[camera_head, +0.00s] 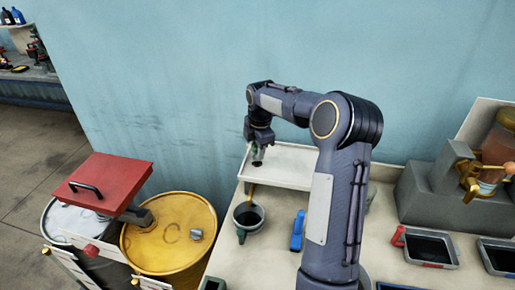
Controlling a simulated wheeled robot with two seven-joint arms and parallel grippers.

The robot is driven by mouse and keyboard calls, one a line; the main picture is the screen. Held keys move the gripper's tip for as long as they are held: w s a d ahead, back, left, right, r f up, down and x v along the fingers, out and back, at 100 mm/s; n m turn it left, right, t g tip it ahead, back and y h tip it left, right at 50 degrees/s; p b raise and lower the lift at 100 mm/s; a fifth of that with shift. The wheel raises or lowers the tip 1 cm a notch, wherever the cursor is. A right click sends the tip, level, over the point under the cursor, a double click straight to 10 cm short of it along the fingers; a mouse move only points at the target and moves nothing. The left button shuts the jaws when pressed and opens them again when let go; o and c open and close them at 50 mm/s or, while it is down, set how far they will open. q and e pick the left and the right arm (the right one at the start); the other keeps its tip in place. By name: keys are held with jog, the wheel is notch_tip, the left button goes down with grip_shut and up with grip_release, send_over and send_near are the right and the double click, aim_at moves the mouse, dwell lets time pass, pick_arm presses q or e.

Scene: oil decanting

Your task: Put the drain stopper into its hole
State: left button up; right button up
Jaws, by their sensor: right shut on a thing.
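A shallow white tray (292,172) stands raised against the blue wall. A dark round drain hole (257,164) shows near its left end. My right gripper (259,149) points down over that end of the tray, shut on a small grey-green piece that looks like the drain stopper (258,155). The piece is close to the hole; I cannot tell whether it touches it or sits beside it. A yellowish spout or stream (251,193) shows below the tray, above a dark-filled jug (248,214). My left gripper is out of view.
A blue-handled object (297,231) lies on the bench (265,265). Dark trays (430,249) and a grey stand with a brass tap (468,180) are at right. A yellow drum (170,235) and red-lidded box (104,183) stand at left.

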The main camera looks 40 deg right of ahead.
jog(key=shift+f+b, duration=0.65)
jog(key=shift+f, duration=0.55)
jog(key=o, duration=1.1)
jog(key=shift+r+p, duration=0.45)
jog(key=shift+r, duration=0.1)
jog(key=r+p, duration=0.3)
jog(key=r, duration=0.1)
jog(key=shift+s, duration=0.25)
jog(key=shift+s+a+r, duration=0.1)
jog(key=shift+s+r, duration=0.1)
jog(key=shift+r, duration=1.15)
